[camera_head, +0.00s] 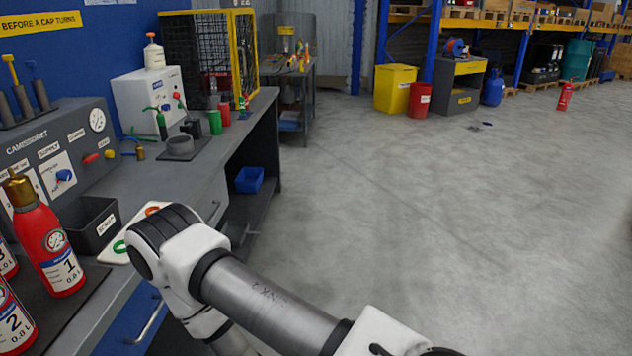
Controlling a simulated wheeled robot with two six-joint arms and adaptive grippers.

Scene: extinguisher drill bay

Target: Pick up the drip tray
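No object in view is labelled as a drip tray, so I cannot tell for certain which it is. A small blue open tray (249,180) sits on the shelf under the workbench. A dark grey open bin (93,224) with a white label stands on the bench top at the left. A white plate (117,252) with orange and green rings lies beside that bin, partly hidden by my arm. My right arm crosses the lower middle from the lower right, bent in front of the bench edge. Its gripper is out of view, and so is my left gripper.
Red numbered extinguisher bottles (50,240) stand at the near left of the bench (200,172). A grey gauge panel (62,150), a white box (148,100) and a yellow-framed cage (208,55) stand along the back.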

